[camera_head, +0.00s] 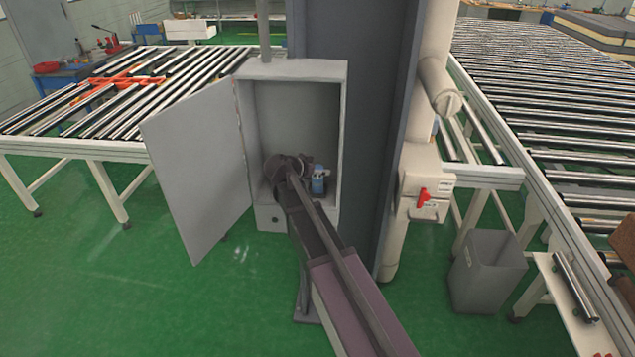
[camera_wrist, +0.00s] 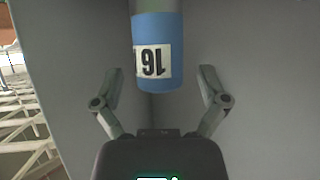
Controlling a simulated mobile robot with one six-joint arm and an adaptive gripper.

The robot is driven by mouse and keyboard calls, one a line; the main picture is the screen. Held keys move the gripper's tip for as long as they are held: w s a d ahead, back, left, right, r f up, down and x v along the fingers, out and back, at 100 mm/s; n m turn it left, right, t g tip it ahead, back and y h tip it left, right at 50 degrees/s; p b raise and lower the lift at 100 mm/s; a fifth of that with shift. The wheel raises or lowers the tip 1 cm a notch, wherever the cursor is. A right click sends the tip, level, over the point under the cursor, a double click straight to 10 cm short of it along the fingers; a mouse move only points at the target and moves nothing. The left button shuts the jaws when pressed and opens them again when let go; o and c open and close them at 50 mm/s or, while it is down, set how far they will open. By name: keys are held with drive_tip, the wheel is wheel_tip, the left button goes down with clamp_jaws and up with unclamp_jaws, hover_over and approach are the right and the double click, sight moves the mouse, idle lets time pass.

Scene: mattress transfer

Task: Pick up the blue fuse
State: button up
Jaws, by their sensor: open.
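The blue fuse (camera_wrist: 158,72) is a blue cylinder with a white label reading 16, printed upside down in the wrist view. It shows at the top centre of that view, between the spread fingers of my gripper (camera_wrist: 160,88). My gripper reaches into the open cabinet. My arm hides part of the cabinet's lower inside.
The cabinet door (camera_head: 195,170) stands open to the left. A dark pillar (camera_head: 350,30) is close behind and right of the cabinet. Roller conveyors stand left (camera_head: 50,143) and right (camera_head: 555,180). A grey bin (camera_head: 488,270) stands at the right. Green floor is clear at the left front.

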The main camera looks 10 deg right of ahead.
drive_tip(key=shift+c, duration=0.2)
clamp_jaws()
idle(0.3)
drive_tip(key=shift+r, duration=0.15)
wheel_tip(320, 180, up, 3)
drive_tip(key=p, duration=0.3)
drive_tip(key=shift+r+p, duration=0.15)
drive_tip(key=shift+p, duration=0.15)
drive_tip(key=s+a+r+p, duration=0.1)
drive_tip(key=s, duration=1.5)
drive_tip(key=shift+r, duration=0.25)
